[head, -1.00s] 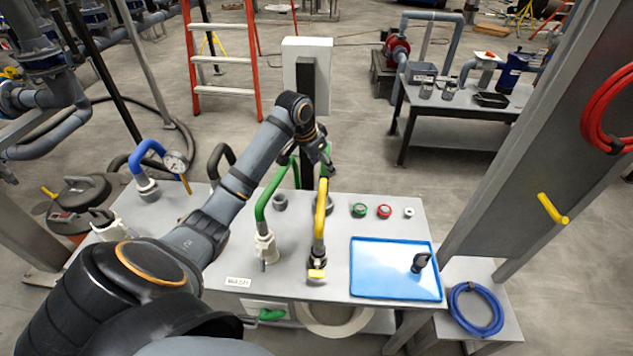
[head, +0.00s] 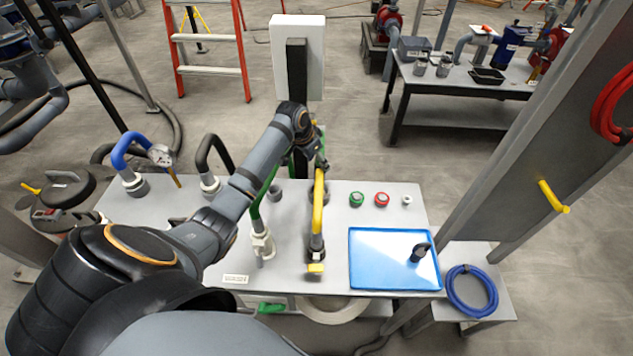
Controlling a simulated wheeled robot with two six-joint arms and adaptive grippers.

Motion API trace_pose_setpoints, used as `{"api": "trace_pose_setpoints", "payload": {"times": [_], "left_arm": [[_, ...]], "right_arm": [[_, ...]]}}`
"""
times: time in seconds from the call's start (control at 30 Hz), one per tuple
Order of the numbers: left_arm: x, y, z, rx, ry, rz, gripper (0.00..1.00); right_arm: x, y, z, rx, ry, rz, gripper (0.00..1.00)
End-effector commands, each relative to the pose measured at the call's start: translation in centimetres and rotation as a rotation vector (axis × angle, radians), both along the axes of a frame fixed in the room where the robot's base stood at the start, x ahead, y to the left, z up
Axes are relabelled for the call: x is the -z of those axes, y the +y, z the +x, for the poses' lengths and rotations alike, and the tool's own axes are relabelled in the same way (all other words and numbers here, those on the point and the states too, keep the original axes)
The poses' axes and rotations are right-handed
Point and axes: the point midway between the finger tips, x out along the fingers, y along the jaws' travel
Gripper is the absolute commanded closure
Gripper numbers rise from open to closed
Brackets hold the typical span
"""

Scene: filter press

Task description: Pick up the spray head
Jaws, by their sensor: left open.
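A small black fitting, which looks like the spray head (head: 420,252), rests on the right part of a blue tray (head: 372,284) on the grey bench. My left arm reaches in from the left across the bench. My left gripper (head: 320,160) is over the back middle of the bench, near the upper ends of the green and yellow hoses. It is open, apart from the spray head and far to its upper left. Its fingers are small and partly hidden by the wrist. My right gripper is out of view.
Green (head: 356,199) and red (head: 381,200) buttons sit behind the tray. A grey post (head: 520,170) rises at the right. A blue coil (head: 472,292) lies right.

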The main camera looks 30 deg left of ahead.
Motion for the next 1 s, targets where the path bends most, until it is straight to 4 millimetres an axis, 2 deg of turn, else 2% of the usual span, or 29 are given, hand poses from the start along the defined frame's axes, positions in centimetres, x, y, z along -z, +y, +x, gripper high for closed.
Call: {"api": "trace_pose_setpoints", "payload": {"times": [0.17,0.37,0.5,0.8,1.0], "left_arm": [[1.4,-0.5,0.4,0.002,-0.004,0.003,0.43],[1.4,-0.5,0.4,0.001,-0.005,0.005,0.43],[1.4,-0.5,0.4,0.001,-0.005,0.005,0.61],[1.4,-0.6,0.4,0.001,-0.006,0.004,1.00],[1.3,-0.6,0.4,0.001,-0.006,0.004,1.00]], "right_arm": [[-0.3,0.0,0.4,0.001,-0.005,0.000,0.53],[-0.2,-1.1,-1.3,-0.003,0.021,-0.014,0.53],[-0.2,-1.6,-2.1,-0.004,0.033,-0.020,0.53],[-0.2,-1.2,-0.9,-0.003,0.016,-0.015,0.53],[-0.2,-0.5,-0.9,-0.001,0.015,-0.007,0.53]]}}
